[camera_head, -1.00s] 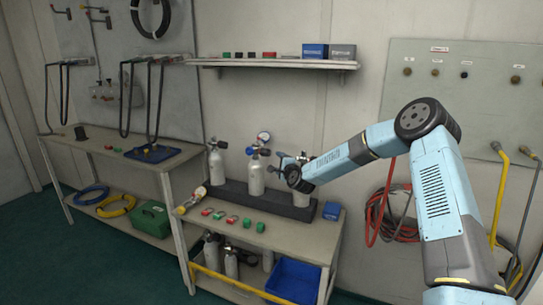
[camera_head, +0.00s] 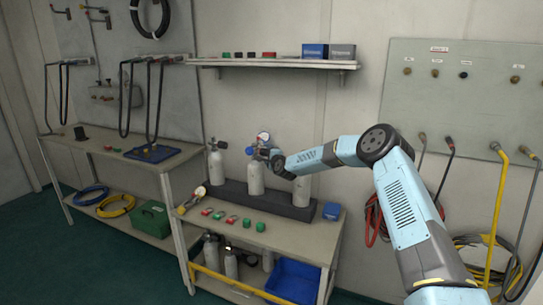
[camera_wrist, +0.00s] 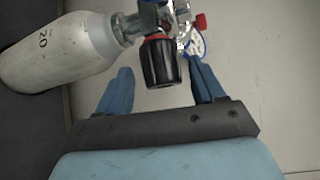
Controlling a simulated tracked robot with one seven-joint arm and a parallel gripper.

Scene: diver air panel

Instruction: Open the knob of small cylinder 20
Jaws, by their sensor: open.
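Small cylinder 20 (camera_wrist: 55,50) is white with a grey-metal valve, and its "20" label reads clearly in the wrist view. It appears to be the middle of three cylinders on the rack, the one with a gauge, in the head view (camera_head: 256,178). Its black knob (camera_wrist: 160,62) with a red ring points toward my gripper. My gripper (camera_wrist: 160,84) is open, with its blue fingers on either side of the knob's end; I cannot tell whether they touch it. In the head view my gripper (camera_head: 262,154) is at the middle cylinder's valve, partly hiding it.
The left cylinder (camera_head: 216,166) and right cylinder (camera_head: 301,190) stand close by in the dark rack (camera_head: 235,197). A gauge (camera_wrist: 195,43) and a red part (camera_wrist: 201,22) sit beside the knob. A shelf (camera_head: 270,64) hangs above. Small red and green items lie on the bench front.

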